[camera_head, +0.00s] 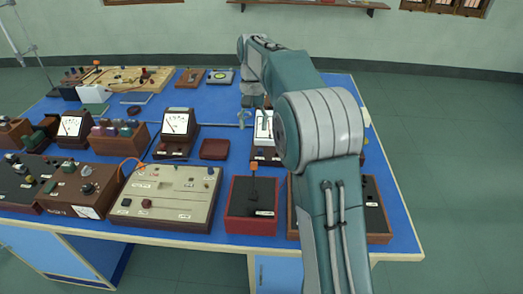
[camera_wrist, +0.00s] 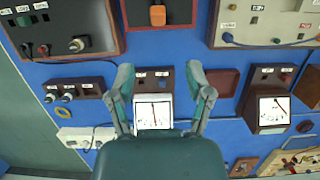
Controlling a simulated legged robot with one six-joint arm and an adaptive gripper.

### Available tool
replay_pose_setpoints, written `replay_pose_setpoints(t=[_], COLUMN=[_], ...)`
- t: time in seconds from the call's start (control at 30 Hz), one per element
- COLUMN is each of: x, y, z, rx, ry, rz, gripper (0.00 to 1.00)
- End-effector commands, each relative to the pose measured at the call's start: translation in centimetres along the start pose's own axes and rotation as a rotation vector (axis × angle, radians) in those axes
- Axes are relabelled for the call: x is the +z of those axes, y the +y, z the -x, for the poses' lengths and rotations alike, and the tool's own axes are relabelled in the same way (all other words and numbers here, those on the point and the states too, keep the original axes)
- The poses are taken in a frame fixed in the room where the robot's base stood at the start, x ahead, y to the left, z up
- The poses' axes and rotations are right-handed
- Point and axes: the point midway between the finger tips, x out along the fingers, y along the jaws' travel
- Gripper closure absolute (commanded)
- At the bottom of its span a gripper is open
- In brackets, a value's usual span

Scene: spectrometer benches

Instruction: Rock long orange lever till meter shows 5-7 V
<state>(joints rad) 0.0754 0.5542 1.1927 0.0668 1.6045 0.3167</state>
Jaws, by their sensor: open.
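The long orange lever (camera_head: 254,168) rises nearly upright, with a dark stem and orange tip, from a black-topped box in a red frame (camera_head: 237,222). In the wrist view its orange tip (camera_wrist: 157,15) is at the top centre, beyond my fingertips. My gripper (camera_wrist: 160,72) is open and empty, apart from the lever, above the bench behind it. A white-faced meter (camera_wrist: 152,113) shows between and below my fingers, its needle near mid-scale; its numbers are unreadable. In the head view this meter (camera_head: 263,123) is partly hidden by my arm.
A beige panel box (camera_head: 168,197) stands left of the lever box, and a dark-topped box (camera_head: 374,212) to its right, partly behind my arm. Another meter (camera_head: 177,124) and a small red-brown tray (camera_head: 214,149) are behind. Some blue bench top is clear between rows.

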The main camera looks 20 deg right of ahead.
Motion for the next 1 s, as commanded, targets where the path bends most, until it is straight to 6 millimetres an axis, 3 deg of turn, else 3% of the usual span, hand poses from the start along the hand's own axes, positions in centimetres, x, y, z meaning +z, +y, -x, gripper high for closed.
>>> replay_pose_setpoints(t=[0.3, 0.57, 1.0], x=[2.6, 3.1, 1.6], y=[0.1, 0.2, 0.2], z=[-1.3, -2.1, -9.1], rx=[0.000, -0.002, -0.001], ry=[0.175, 0.222, 0.217], rz=[0.001, 0.004, 0.004], gripper=[0.34, 0.34, 0.34])
